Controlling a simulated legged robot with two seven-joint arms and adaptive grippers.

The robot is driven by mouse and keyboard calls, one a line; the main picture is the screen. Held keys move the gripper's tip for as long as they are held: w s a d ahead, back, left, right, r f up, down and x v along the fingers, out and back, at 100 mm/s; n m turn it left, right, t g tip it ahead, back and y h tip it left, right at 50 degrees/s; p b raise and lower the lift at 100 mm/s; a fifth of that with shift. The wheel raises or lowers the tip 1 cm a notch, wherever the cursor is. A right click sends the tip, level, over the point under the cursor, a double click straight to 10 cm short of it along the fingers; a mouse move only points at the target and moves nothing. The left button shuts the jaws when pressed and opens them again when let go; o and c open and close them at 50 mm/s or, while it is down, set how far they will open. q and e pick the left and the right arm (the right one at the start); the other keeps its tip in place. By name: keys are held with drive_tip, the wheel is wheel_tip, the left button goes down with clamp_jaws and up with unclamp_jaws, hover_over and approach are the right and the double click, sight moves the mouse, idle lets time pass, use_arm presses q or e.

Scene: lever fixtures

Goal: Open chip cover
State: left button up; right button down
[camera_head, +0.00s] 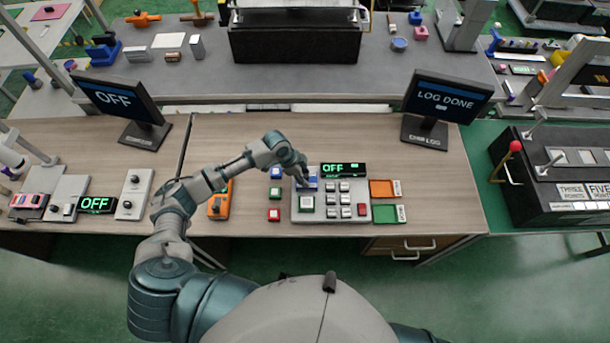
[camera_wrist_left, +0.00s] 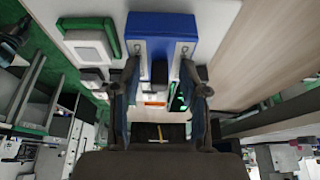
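The blue chip cover (camera_head: 311,179) sits at the top left of the grey control panel (camera_head: 335,213), beside the panel's green-lit OFF display (camera_head: 343,170). My left gripper (camera_head: 301,181) reaches down at it from the left and partly hides it. In the left wrist view the blue cover (camera_wrist_left: 160,24) lies just beyond my fingertips. The two fingers of the left gripper (camera_wrist_left: 160,72) stand apart, with a gap between them. Whether they touch the cover I cannot tell. My right gripper is not in view.
Orange (camera_head: 382,188) and green (camera_head: 384,213) trays lie farther right. A monitor (camera_head: 445,98) reads LOG DONE. An orange device (camera_head: 220,204) lies left.

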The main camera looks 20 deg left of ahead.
use_arm(q)
drive_tip(key=v, duration=1.2)
drive_tip(key=shift+a, duration=0.25)
drive_tip(key=shift+d, duration=0.25)
